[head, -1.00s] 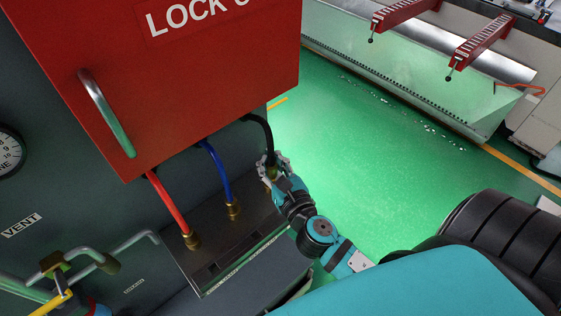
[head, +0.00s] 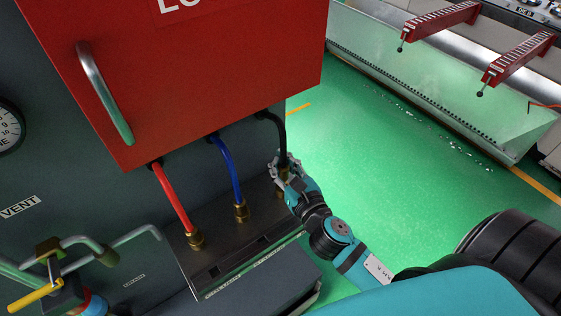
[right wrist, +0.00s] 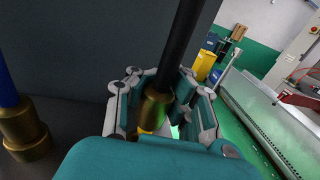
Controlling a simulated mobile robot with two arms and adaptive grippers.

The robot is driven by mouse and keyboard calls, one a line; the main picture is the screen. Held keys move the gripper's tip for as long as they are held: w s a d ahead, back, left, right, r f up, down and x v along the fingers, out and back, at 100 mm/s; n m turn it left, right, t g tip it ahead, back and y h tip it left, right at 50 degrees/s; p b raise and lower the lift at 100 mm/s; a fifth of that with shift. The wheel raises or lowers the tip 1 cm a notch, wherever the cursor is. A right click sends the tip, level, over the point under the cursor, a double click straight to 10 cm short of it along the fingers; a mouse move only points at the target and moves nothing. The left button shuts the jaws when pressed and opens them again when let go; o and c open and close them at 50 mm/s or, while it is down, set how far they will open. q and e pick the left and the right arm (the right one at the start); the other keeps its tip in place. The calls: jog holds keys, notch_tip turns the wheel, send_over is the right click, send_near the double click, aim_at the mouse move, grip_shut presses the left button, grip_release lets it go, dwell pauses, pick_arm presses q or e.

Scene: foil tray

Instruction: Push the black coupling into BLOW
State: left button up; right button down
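The black hose (head: 278,130) comes out of the underside of the red box and curves down to my right gripper (head: 285,168) at the right end of the dark connection panel (head: 215,268). In the right wrist view the brass black-hose coupling (right wrist: 156,110) sits between the fingers of my right gripper (right wrist: 158,92), which close around it. The coupling's lower end and the port under it are hidden by the gripper, so I cannot tell whether it is seated. The labels along the panel's front edge are too small to read. My left gripper is not in view.
The red hose coupling (head: 196,240) and blue hose coupling (head: 240,211) stand on the panel left of my right gripper. The red box (head: 200,75) overhangs behind. Pipes with a yellow handle (head: 36,296) are at lower left. Green floor to the right is clear.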

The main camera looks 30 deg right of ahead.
jog(key=shift+f+b, duration=0.85)
jog(key=shift+f, duration=0.45)
